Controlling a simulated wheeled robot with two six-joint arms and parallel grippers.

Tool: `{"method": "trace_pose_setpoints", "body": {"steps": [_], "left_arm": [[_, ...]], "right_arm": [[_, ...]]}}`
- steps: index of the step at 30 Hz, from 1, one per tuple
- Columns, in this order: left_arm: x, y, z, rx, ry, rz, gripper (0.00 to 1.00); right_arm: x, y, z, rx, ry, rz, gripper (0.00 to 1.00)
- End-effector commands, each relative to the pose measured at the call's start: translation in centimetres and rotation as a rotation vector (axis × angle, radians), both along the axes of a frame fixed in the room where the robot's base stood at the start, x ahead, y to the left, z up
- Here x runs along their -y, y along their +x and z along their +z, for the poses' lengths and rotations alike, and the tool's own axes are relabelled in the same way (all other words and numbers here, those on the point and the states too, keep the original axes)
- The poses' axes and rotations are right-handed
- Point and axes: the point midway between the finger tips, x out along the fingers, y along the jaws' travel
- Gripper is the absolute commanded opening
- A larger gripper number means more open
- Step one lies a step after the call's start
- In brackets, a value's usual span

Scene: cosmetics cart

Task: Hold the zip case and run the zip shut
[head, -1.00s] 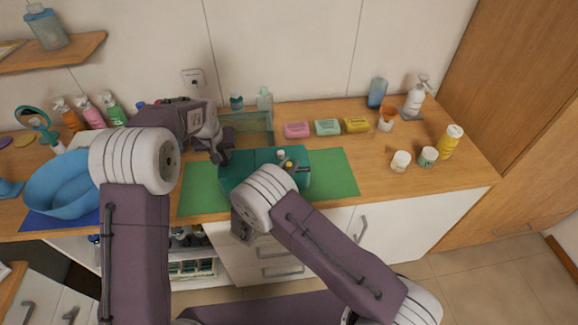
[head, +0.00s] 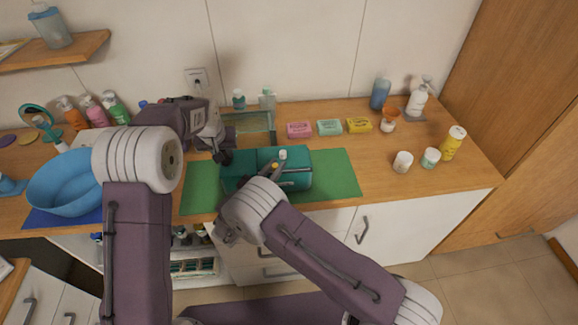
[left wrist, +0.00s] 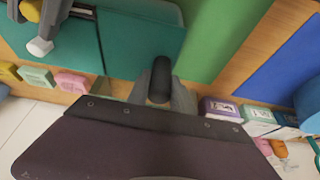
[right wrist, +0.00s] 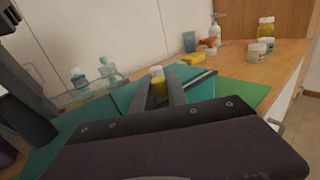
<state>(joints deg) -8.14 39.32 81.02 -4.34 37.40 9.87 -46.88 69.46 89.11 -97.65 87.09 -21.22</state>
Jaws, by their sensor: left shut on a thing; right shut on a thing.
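The teal zip case (head: 295,178) lies on a green mat on the counter. My left gripper (head: 222,157) is at the case's left end. In the left wrist view its fingers (left wrist: 161,90) are shut on a dark, rounded tab (left wrist: 161,74) beside the teal case. My right gripper (head: 274,169) is over the case's top, shut on a small yellow zip pull (head: 275,166); the pull shows between its fingers in the right wrist view (right wrist: 159,86). A white knob-like piece (head: 283,154) stands just behind the pull. The zip line is largely hidden by my right arm.
The green mat (head: 340,172) has bare room right of the case. Pink, mint and yellow boxes (head: 299,130) and a clear tray (head: 255,122) stand behind. A blue basin (head: 65,185) is at the left. Jars (head: 402,162) and a yellow bottle (head: 453,142) are at the right.

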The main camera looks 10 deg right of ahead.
Motion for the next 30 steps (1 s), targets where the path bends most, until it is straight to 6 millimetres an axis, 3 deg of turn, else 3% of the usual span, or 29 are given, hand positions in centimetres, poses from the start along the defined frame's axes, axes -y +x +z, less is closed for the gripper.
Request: {"method": "trace_pose_setpoints", "body": {"steps": [3,6,15,16,18,30], "left_arm": [[0.1,-0.1,0.0,-0.002,0.0,-0.002,0.0],[0.1,-0.1,0.0,-0.002,0.0,-0.002,0.0],[0.1,-0.1,0.0,-0.002,-0.001,-0.001,0.0],[0.1,0.0,0.0,-0.002,-0.001,-0.001,0.0],[0.1,0.0,0.0,-0.002,-0.001,-0.001,0.0],[0.0,0.0,0.0,-0.001,0.0,-0.001,0.0]], "right_arm": [[-2.3,0.1,0.1,0.004,0.002,0.005,0.0],[-3.3,0.1,0.1,0.002,0.002,0.004,0.0],[-3.4,0.0,0.1,-0.001,0.001,0.002,0.0],[-3.4,0.0,0.1,0.0,0.0,0.002,0.21],[-3.4,0.0,0.1,-0.001,0.001,0.002,0.41],[-3.9,-0.6,0.0,-0.001,0.001,0.005,0.41]]}}
